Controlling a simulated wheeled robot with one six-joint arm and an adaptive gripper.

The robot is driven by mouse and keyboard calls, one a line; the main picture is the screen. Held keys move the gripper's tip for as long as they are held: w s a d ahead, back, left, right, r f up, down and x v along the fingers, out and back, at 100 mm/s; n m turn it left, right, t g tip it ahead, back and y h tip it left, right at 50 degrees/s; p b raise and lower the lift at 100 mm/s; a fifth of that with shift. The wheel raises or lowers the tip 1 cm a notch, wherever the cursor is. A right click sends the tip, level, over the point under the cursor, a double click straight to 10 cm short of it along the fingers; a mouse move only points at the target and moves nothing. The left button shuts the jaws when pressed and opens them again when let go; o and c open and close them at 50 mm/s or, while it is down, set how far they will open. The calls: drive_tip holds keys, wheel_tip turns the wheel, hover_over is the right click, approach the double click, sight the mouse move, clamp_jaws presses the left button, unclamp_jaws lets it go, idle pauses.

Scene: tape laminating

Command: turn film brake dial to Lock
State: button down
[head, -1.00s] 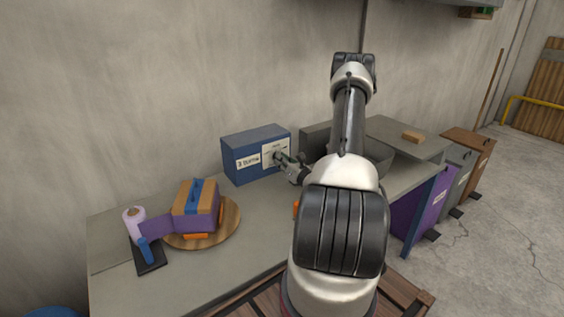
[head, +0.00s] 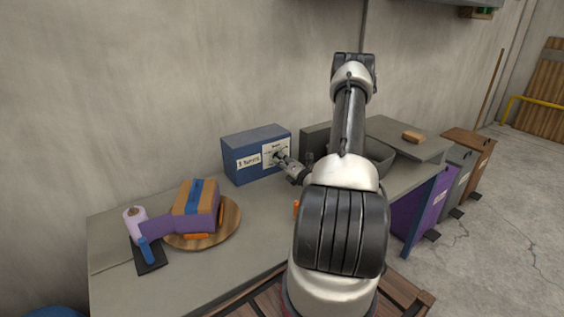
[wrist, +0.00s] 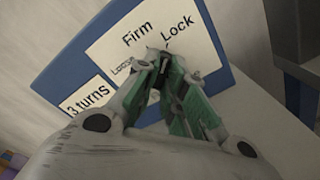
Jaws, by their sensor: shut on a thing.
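The blue box (head: 247,143) stands at the back of the bench against the wall, with a white dial panel on its front. In the wrist view the panel (wrist: 107,45) reads Loose on the left, Firm at the top and Lock on the right. My gripper (head: 280,158) is at the panel, its green-padded fingers (wrist: 161,60) shut on the film brake dial. The dial is mostly hidden between the fingertips. A small dark mark (wrist: 166,44) shows at the tips, between Firm and Lock; I cannot tell the exact setting.
A "3 turns" label (head: 248,161) is left of the panel. A taped carton (head: 193,205) wrapped in purple film sits on a round wooden turntable (head: 231,219), beside a film roll (head: 133,216). Several bins stand right of the bench.

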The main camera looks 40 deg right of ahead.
idle(0.3)
drive_tip(key=c, duration=1.5)
unclamp_jaws()
drive_tip(key=s, duration=1.2)
drive_tip(key=shift+a, duration=0.3)
